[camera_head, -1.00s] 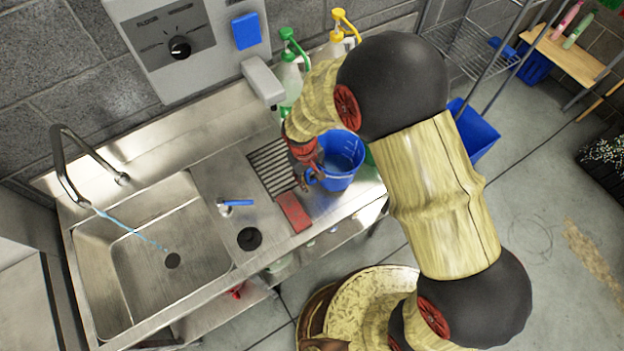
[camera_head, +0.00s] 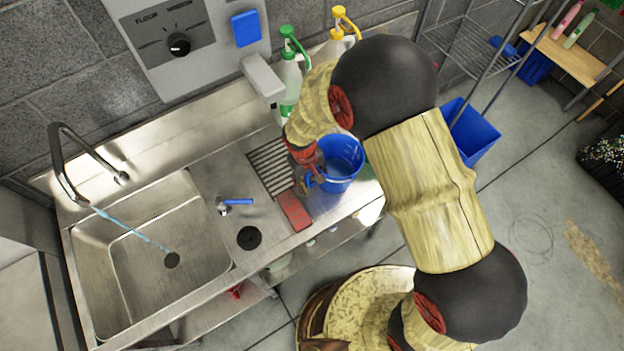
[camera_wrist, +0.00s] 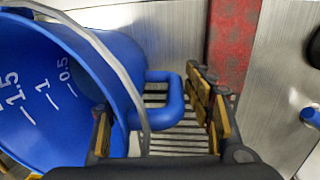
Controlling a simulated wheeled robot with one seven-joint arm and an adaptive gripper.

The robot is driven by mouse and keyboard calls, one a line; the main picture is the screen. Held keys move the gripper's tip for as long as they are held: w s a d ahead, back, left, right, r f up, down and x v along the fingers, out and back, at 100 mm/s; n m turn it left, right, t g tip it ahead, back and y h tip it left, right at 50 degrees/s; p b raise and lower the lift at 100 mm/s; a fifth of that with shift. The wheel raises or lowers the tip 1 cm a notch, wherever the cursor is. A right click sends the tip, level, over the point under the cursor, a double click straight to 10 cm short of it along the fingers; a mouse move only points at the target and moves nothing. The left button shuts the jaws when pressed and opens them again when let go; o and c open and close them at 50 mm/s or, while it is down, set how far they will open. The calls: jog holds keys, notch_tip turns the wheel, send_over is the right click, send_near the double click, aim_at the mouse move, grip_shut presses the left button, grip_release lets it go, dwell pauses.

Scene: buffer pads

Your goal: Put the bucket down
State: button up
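The blue bucket (camera_head: 343,157) is at the right end of the steel counter, beside the drain grille, and looks upright. Whether its base touches the counter is hidden. In the wrist view the bucket (camera_wrist: 60,75) fills the left side, with white volume marks inside, a grey wire bail and a blue side handle (camera_wrist: 172,100). My gripper (camera_head: 307,177) is at the bucket's left side. In the wrist view my gripper (camera_wrist: 160,115) has its fingers apart, one on each side of the handle, with a gap on the right finger's side.
The drain grille (camera_head: 268,166) and a red block (camera_head: 294,211) lie left of the bucket. The sink (camera_head: 150,255) with running tap is further left. Spray bottles (camera_head: 289,75) stand behind. A blue-handled tool (camera_head: 236,203) lies mid-counter. The counter's front edge is close.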

jog(key=shift+o, duration=0.5)
jog(key=shift+r, duration=0.15)
jog(key=shift+r+p, duration=0.3)
jog(key=shift+p, duration=0.05)
jog(key=r, duration=0.4)
jog(key=a+r, duration=0.1)
jog(key=r, duration=0.7)
jog(key=shift+s+a+p, duration=0.2)
jog(key=shift+s+p, duration=0.05)
jog(key=shift+p, duration=0.1)
jog(key=shift+d+r, duration=0.1)
jog(key=shift+r, duration=0.05)
jog(key=s+d+r+m+t+y, duration=0.1)
jog(key=d+r+m, duration=0.1)
jog(key=d+r, duration=0.45)
jog(key=s+d+r+m+t, duration=0.1)
jog(key=d+r, duration=0.3)
jog(key=r, duration=0.6)
jog(key=s+d+r+m+t, duration=0.3)
jog(key=s+d+r, duration=0.7)
jog(key=s, duration=0.4)
jog(key=shift+d+r+m, duration=0.15)
jog(key=shift+d+m, duration=0.25)
jog(key=shift+d, duration=0.35)
